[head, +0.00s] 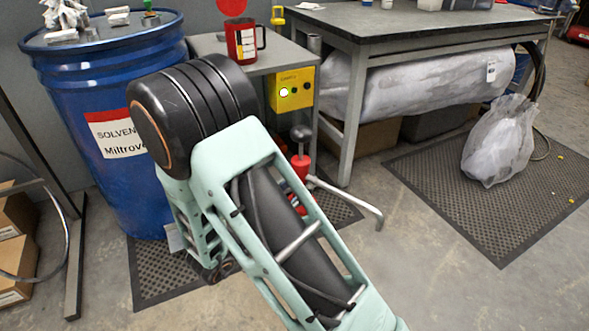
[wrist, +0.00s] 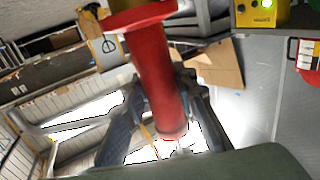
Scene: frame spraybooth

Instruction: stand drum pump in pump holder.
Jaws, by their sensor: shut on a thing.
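The drum pump shows in the head view as a red body (head: 300,168) with a black knob on top and a bent metal spout reaching right. It looks roughly upright, in front of the small grey bench. My arm link hides its lower part and my gripper in that view. In the wrist view my gripper (wrist: 172,112) is shut on the pump's red tube (wrist: 157,75), a finger on each side. A short grey tube (head: 314,43) at the small bench's right edge may be the pump holder; I cannot be sure.
A blue solvent drum (head: 125,185) stands at left, gloves on its lid. A red mug (head: 244,40) sits on the small bench, with a yellow control box (head: 291,90) on its side. A large table (head: 400,25) stands right. A plastic bag (head: 498,140) lies on a floor mat.

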